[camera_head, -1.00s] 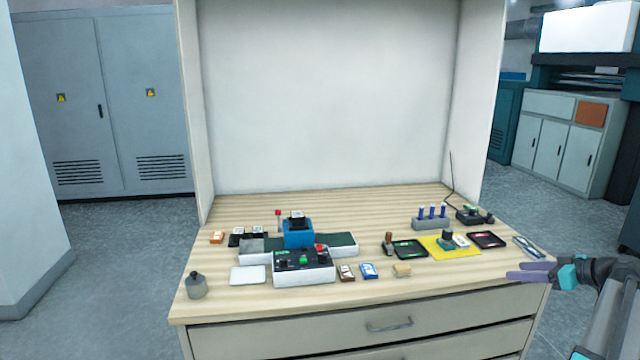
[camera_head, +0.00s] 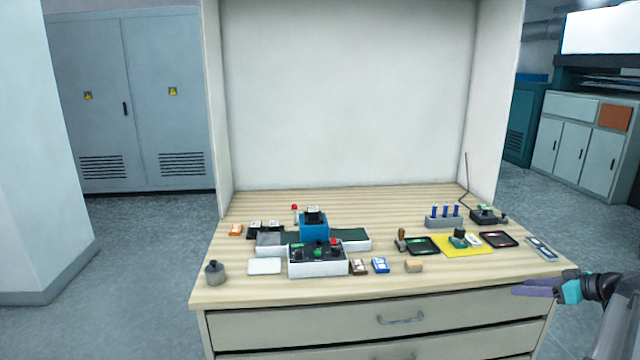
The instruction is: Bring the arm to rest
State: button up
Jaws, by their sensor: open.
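My gripper (camera_head: 522,288) has purple fingers and a teal part at its base. It is at the right of the head view, just off the front right corner of the wooden workbench (camera_head: 450,282). It is open, and I see nothing between its fingers. My arm runs from it to the lower right edge of the picture.
The bench holds a blue machine (camera_head: 314,230), a control box (camera_head: 317,262), a yellow mat (camera_head: 462,246), dark trays, a rack of blue-topped pieces (camera_head: 444,220) and a grey weight (camera_head: 214,273). A flat grey tool (camera_head: 541,249) lies nearest my gripper. Drawers front the bench.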

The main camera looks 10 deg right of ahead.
jog(key=w+a+f+m+g+y, duration=0.1)
jog(key=w+a+f+g, duration=0.1)
jog(key=a+f, duration=0.7)
jog(key=w+a+f+m+g, duration=0.1)
jog(key=w+a+f+g, duration=0.1)
jog(key=a+f, duration=0.7)
jog(key=s+a+f+m+g, duration=0.1)
jog(key=s+a+f+g, duration=0.1)
jog(key=a+f, duration=0.6)
jog(key=s+a+f+g, duration=0.2)
jog(key=a+f+g, duration=0.1)
jog(key=a+f, duration=0.6)
jog(key=s+a+f+g+h, duration=0.1)
jog(key=s+a+f+g, duration=0.3)
jog(key=s+a+f, duration=0.8)
jog(key=s+a+f+g+h, duration=0.1)
jog(key=s+a+f+h, duration=0.1)
jog(key=s, duration=0.7)
jog(key=s+a+f+g+h, duration=0.2)
jog(key=s+a+f, duration=0.2)
jog(key=s, duration=0.4)
jog(key=shift+s+a+g, duration=0.3)
jog(key=shift+s+a, duration=0.05)
jog(key=shift+a, duration=0.15)
